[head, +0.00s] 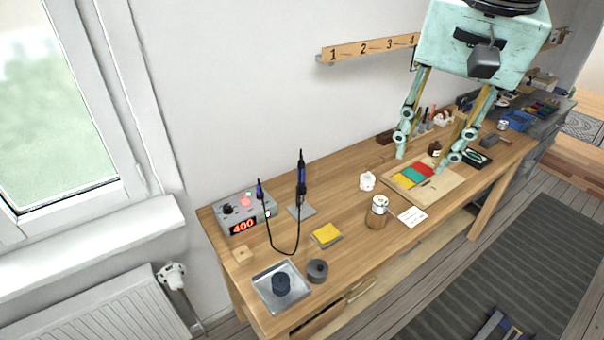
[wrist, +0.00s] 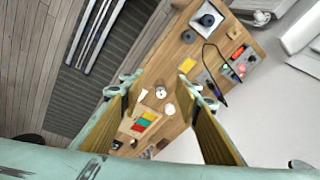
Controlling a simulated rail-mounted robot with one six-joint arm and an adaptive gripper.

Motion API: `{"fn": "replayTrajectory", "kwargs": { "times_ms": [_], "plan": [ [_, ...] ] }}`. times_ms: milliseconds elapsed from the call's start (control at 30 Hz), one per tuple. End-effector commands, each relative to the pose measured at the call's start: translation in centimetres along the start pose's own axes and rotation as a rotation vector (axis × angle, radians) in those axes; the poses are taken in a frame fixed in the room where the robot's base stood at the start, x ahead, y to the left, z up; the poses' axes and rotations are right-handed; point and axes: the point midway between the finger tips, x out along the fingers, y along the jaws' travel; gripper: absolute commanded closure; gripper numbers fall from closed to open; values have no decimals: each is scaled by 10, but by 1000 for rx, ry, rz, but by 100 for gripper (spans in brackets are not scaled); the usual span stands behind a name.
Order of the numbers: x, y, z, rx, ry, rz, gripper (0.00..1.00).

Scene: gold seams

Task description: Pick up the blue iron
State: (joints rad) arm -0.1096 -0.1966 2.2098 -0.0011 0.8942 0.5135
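The blue iron (head: 301,176) is a slim soldering iron with a blue and black handle. It stands upright over a small grey plate (head: 301,211) towards the left of the bench, with a black cord looping to the grey station (head: 245,210), whose red display reads 400. My gripper (head: 425,150) is open and empty, above the right part of the bench, well right of the iron. Its two fingers are wide apart in the wrist view (wrist: 158,82).
A yellow sponge (head: 326,234), a metal tray (head: 270,298) and a dark round tin (head: 317,270) lie in front of the iron. Two jars (head: 377,208) (head: 367,181) stand between iron and gripper. A wooden board (head: 450,197) with coloured squares lies below the gripper. A numbered rack (head: 350,50) hangs behind.

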Motion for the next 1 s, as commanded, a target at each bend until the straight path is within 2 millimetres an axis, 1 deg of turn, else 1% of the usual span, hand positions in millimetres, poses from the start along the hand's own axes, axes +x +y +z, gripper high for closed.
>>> {"fn": "replayTrajectory", "kwargs": {
  "times_ms": [33,100,467,667,1000],
  "plan": [
    [1,-7,-8,14,-6,2,70],
    [4,-15,-16,37,-12,4,70],
    [22,-59,-59,158,-42,18,70],
    [36,-85,-80,225,-57,28,70],
    [65,-128,-112,338,-81,49,70]
  ]
}}
